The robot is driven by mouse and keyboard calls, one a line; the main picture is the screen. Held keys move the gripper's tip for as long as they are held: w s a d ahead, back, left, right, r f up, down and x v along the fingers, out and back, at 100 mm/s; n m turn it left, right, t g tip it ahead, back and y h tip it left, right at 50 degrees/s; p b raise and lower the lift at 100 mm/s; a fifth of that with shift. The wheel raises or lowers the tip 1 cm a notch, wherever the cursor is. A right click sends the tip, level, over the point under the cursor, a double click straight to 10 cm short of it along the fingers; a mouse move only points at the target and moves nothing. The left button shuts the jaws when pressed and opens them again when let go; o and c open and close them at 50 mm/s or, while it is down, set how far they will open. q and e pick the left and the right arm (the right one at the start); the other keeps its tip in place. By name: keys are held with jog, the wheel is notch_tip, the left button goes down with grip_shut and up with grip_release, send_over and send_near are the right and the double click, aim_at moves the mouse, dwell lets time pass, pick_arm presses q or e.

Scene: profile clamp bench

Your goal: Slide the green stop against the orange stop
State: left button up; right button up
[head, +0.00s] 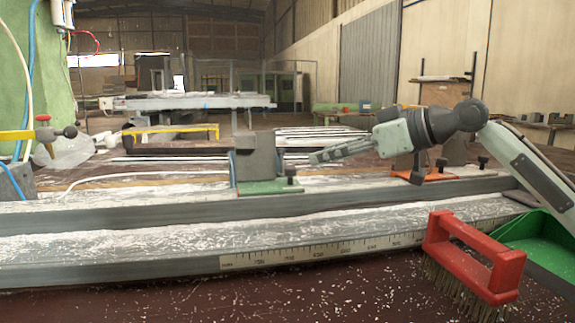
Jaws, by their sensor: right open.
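The green stop (268,187) sits on the long profile rail (150,213), left of centre, with a dark grey block upright on its green base and a black knob at its right. The orange stop (434,176) is farther right on the same rail. My right arm partly covers its dark block. My right gripper (318,157) comes in from the right, fingers pointing left, above the rail between the two stops. It is open and empty, its tips a little right of the green stop's block. A clear gap separates the stops. My left gripper is out of view.
A ruler strip (320,252) runs along the rail's front. A red brush (472,250) and a green dustpan (540,240) lie at the front right. White shavings are scattered over the rail and bench. A yellow-handled clamp (20,135) stands at the left.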

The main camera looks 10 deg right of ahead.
aim_at(293, 168)
jog(key=shift+g, duration=0.3)
jog(key=x, duration=0.5)
jog(key=s+x, duration=0.1)
jog(key=x, duration=0.1)
jog(key=shift+w+a+f+p, duration=0.3)
jog(key=shift+a+f, duration=0.05)
jog(key=shift+a, duration=0.2)
jog(key=shift+c, duration=0.5)
grip_shut()
